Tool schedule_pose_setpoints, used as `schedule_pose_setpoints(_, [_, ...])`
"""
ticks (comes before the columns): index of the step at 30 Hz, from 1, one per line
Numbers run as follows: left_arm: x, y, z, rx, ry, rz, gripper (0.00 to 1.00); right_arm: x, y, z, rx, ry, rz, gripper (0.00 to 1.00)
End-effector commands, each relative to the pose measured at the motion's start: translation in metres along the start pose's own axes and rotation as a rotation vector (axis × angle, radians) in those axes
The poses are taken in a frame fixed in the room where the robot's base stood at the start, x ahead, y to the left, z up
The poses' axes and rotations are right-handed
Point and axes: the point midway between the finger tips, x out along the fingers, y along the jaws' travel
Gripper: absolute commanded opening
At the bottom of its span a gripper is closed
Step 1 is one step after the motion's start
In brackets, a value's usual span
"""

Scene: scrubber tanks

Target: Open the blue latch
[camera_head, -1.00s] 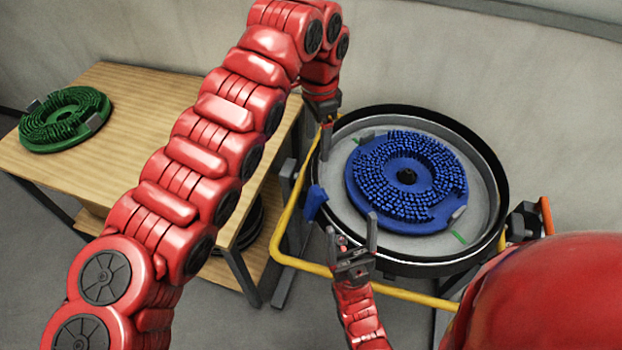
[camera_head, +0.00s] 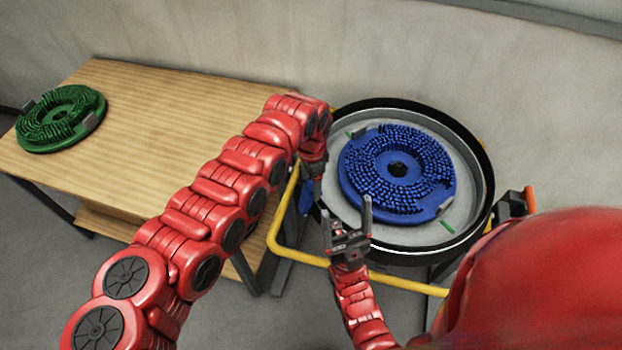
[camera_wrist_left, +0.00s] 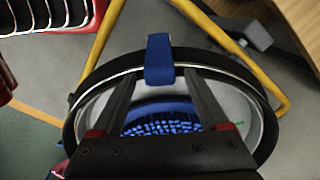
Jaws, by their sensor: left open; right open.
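The blue latch (camera_head: 306,196) is at the left rim of the round black-rimmed tank (camera_head: 480,170), mostly hidden behind my left gripper. In the left wrist view the latch (camera_wrist_left: 158,58) is an upright blue tab across the rim, centred between the two fingertips of my left gripper (camera_wrist_left: 160,75). The jaws are open, with a finger on each side of the latch's lower end; I cannot tell if they touch it. In the head view the left gripper (camera_head: 315,195) points down at the rim. My right gripper (camera_head: 346,215) is open and empty at the tank's front-left edge, fingers up.
A blue round brush (camera_head: 398,170) lies inside the tank. A yellow tube frame (camera_head: 300,255) surrounds the tank. An orange-tipped part (camera_head: 529,200) is at its right. A wooden table (camera_head: 150,110) at left holds a green brush (camera_head: 60,118); its middle is clear.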

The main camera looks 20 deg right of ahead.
Motion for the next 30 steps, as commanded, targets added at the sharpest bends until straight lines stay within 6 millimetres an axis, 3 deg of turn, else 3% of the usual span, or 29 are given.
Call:
schedule_pose_setpoints(8, [0.0015,0.0,0.0,0.0,0.0,0.0,0.78,0.0002,0.0,0.0,0.0,0.0,0.0,0.78])
schedule_pose_setpoints(21, [0.0012,0.0001,0.0001,0.001,-0.001,0.0,0.0,0.0001,0.0,0.0,0.0,0.0,0.0,0.78])
schedule_pose_setpoints(30, [0.0011,0.0,0.0001,0.001,-0.001,0.0,0.0,0.0002,0.0,0.0,0.0,0.0,0.0,0.78])
